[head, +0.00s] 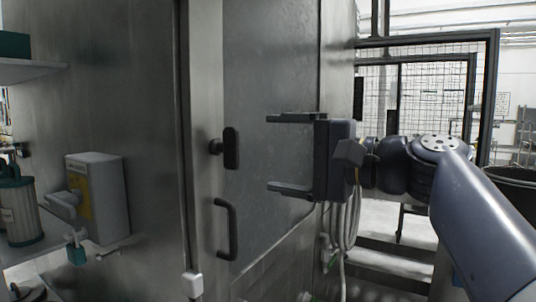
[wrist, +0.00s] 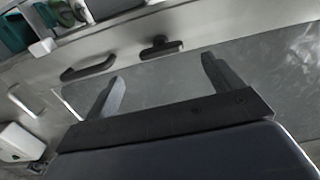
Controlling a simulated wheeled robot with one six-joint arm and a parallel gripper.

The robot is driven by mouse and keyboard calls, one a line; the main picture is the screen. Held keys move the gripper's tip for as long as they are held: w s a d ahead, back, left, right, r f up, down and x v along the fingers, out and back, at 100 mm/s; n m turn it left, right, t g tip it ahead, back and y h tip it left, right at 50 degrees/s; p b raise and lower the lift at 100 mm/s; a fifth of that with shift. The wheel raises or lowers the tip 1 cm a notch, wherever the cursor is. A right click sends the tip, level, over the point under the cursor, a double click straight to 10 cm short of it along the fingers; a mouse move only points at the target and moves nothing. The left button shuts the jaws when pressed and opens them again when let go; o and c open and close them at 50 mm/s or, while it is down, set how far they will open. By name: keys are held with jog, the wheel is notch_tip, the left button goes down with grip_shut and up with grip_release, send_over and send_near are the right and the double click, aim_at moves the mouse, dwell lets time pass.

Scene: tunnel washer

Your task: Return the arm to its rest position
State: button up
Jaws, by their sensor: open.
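My gripper (head: 268,152) is open and empty in the head view, its two fingers pointing left and set apart one above the other. It is in front of a grey metal door (head: 268,75), to the right of a black latch knob (head: 231,148) and a black pull handle (head: 226,229). My arm reaches in from the lower right. In the wrist view my gripper (wrist: 162,77) shows both fingers apart with nothing between them. The latch knob (wrist: 161,47) and pull handle (wrist: 88,67) lie beyond the fingertips.
A grey switch box (head: 98,190) with a lever is on the metal wall at left, with a teal padlock (head: 76,250) below. A shelf (head: 35,70) and a canister (head: 20,212) stand far left. Hoses (head: 350,215) hang behind my gripper. A mesh fence (head: 430,95) stands at right.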

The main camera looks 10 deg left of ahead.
aim_at(236, 149)
dwell(0.4)
jog(key=p+x, duration=0.1)
jog(key=x, duration=0.9)
jog(key=shift+w+a+r, duration=0.1)
jog(key=shift+w+a, duration=0.05)
jog(key=shift+a, duration=0.15)
